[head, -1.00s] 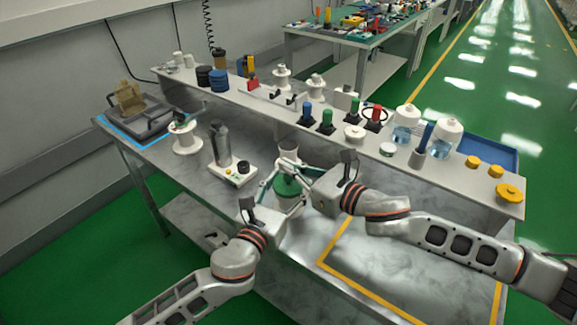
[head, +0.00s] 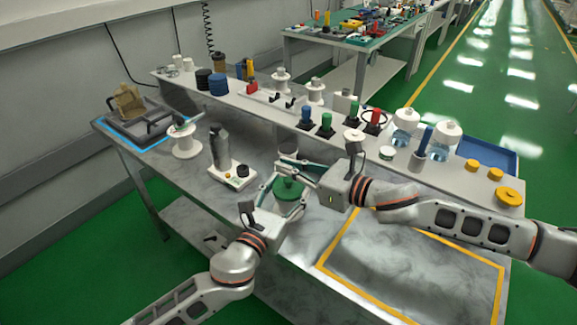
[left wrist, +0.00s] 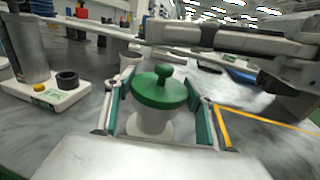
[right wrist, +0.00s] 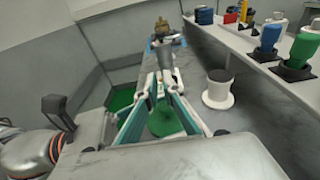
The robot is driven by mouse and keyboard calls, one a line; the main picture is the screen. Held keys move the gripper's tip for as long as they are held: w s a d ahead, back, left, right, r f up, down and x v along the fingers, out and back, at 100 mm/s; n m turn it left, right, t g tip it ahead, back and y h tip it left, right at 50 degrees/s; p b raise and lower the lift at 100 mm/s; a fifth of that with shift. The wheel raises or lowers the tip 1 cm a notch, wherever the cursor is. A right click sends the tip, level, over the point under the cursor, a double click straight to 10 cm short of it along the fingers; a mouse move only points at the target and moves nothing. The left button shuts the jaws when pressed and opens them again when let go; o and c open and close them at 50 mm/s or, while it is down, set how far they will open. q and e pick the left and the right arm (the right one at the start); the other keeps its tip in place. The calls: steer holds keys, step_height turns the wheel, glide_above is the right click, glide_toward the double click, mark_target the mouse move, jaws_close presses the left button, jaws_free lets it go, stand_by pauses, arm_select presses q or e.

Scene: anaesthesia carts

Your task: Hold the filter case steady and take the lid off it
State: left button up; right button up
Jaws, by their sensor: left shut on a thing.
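The filter case (left wrist: 150,124) is a white, upright body with a green lid (left wrist: 158,90) that has a round knob on top. In the head view the lid (head: 288,190) sits on the case. My left gripper (left wrist: 154,108) is shut around the case body, one finger on each side. My right gripper (head: 300,168) is above and just behind the lid, its fingers pointing left. In the right wrist view its fingers (right wrist: 163,80) are apart with nothing between them, and the lid (right wrist: 166,118) shows beyond and below them. Most of the body is hidden in the head view.
A white spool (head: 184,140) stands farther left. A raised shelf with green and blue knobbed items runs behind. The yellow-outlined area (head: 410,250) at right is empty.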

steer(key=shift+o, duration=0.2)
steer(key=v, duration=1.2)
arm_select(q)
steer(key=o, duration=1.7)
steer(key=shift+c, duration=0.2)
steer(key=shift+s, duration=0.1)
